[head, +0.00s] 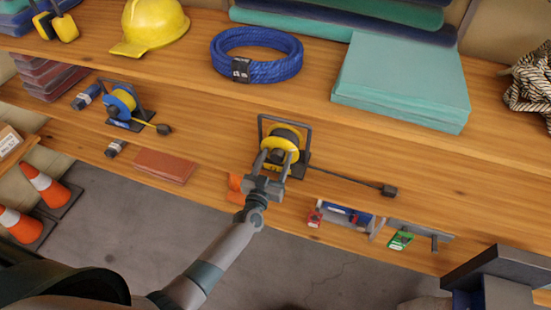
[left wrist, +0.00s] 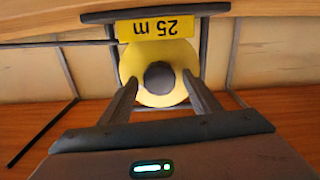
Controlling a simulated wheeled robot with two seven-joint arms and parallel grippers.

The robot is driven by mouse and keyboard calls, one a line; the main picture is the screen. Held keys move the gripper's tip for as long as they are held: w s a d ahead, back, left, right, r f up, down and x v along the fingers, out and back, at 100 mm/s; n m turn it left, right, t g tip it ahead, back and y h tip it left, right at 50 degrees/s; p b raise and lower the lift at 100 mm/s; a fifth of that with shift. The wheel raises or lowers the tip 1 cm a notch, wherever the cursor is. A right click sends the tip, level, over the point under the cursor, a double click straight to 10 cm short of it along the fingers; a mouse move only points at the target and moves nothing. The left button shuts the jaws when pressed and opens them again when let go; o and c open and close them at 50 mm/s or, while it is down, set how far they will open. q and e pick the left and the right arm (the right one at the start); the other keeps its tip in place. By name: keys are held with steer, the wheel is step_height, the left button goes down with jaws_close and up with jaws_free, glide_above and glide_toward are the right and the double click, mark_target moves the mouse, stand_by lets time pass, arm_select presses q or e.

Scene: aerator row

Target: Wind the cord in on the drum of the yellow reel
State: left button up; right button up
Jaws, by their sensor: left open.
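The yellow reel (head: 287,138) stands in a dark frame on the lower wooden shelf. Its dark cord (head: 345,180) runs out to the right along the shelf to a dark plug block (head: 388,190). My left gripper (head: 271,158) is in front of the reel, open. In the left wrist view the yellow drum face (left wrist: 151,56) with its dark grey hub (left wrist: 159,76) lies between the open fingers (left wrist: 160,80). A "25 m" label (left wrist: 156,27) shows upside down above it. I cannot tell whether the fingers touch the reel. My right gripper is out of view.
A blue reel (head: 120,102) with a yellow drum stands left on the same shelf. A brown-red block (head: 164,166) lies between. Small red (head: 315,218) and green (head: 400,240) items lie to the right. The upper shelf overhead holds a blue coil (head: 257,70) and yellow helmet (head: 152,24).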

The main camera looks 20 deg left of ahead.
arm_select(q)
steer(key=c, duration=1.1)
steer(key=shift+o, duration=0.2)
